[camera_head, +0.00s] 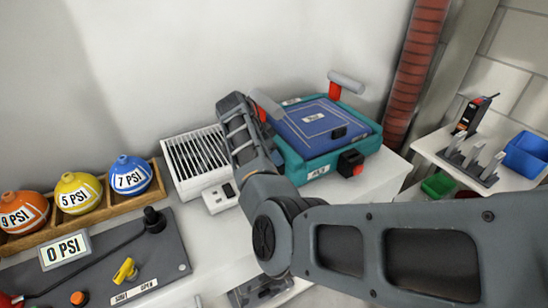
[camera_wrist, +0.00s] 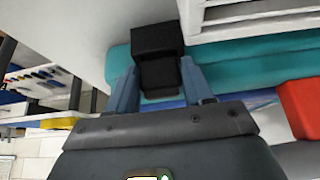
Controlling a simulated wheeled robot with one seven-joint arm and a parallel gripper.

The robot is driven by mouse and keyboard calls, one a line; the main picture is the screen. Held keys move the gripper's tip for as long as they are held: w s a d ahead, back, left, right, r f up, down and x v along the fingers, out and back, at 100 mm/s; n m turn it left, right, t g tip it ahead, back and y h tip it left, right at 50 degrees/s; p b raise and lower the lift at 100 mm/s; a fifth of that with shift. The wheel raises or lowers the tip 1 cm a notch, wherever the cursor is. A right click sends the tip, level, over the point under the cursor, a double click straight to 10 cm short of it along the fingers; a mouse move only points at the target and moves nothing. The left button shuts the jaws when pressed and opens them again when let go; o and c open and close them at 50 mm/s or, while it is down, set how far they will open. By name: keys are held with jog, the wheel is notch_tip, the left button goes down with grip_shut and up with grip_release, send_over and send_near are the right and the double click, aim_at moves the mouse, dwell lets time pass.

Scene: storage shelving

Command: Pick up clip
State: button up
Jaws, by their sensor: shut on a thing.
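A black blocky part, which looks like the clip (camera_wrist: 157,40), sits between the fingers of my gripper (camera_wrist: 159,68) in the wrist view. The two blue-grey fingers are shut on its sides. It lies against the teal body of a case (camera_wrist: 235,68); I cannot tell whether it is attached to it. In the head view the teal case (camera_head: 322,168) has a blue top, grey handles on red posts and a black part (camera_head: 350,162) at its front right corner. My arm covers the case's left side there, and my fingertips and the held part are hidden.
A white vented box (camera_head: 196,160) stands left of the case. Orange, yellow and blue pressure balls (camera_head: 130,175) sit in a wooden rack at left, behind a grey control panel (camera_head: 150,262). A red ribbed pipe (camera_head: 415,60) rises behind. A side shelf with a blue bin (camera_head: 527,153) is at right.

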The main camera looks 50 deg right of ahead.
jog(key=c, duration=0.3)
jog(key=shift+r, duration=0.15)
